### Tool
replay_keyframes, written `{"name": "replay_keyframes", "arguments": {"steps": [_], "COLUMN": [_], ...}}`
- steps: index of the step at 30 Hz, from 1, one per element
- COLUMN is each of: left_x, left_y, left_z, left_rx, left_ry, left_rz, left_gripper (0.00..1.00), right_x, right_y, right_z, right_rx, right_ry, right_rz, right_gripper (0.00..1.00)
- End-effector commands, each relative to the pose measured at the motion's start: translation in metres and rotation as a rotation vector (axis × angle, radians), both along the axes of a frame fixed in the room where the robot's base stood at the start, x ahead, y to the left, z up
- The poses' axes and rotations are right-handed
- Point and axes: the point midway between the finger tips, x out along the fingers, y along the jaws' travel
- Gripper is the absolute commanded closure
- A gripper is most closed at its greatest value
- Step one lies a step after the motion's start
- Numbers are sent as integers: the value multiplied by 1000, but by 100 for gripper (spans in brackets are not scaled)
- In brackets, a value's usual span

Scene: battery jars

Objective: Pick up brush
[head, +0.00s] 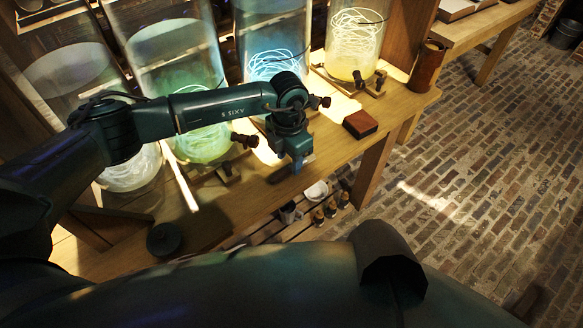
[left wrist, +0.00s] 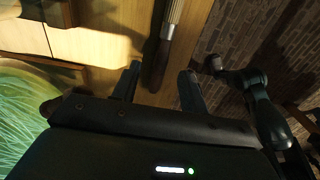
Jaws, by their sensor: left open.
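The brush (left wrist: 168,32) shows in the left wrist view, with a pale upper part and a dark lower end. It lies at the edge of the wooden bench (left wrist: 95,45). My left gripper (left wrist: 161,70) is open, with one finger on each side of the brush's dark end. I cannot tell whether either finger touches it.
Tall glass jars with glowing contents, such as the green jar (head: 203,142) and the blue jar (head: 272,65), stand behind the gripper with valves protruding. A reddish-brown block (head: 360,124) sits to its right. Small bottles (head: 330,208) stand below. Brick floor (head: 480,150) is open at right.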

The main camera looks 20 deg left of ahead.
Motion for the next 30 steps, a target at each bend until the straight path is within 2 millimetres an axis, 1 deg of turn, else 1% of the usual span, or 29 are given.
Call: {"name": "replay_keyframes", "arguments": {"steps": [1,3,6,14,30], "left_x": [-1,-1,-1,0,0], "left_y": [-1,0,-1,0,0], "left_z": [-9,-20,-29,-32,-31], "left_rx": [1,-1,0,-1,-1], "left_ry": [4,4,2,1,1], "left_rz": [0,2,1,0,0], "left_gripper": [56,56,56,56,100], "right_x": [0,0,0,1,1], "right_y": [0,0,0,0,0], "right_z": [1,0,0,0,0], "right_rx": [-2,-3,-3,-3,-4], "right_ry": [0,0,0,0,0], "right_rz": [1,1,1,1,1], "right_gripper": [64,64,64,64,64]}}
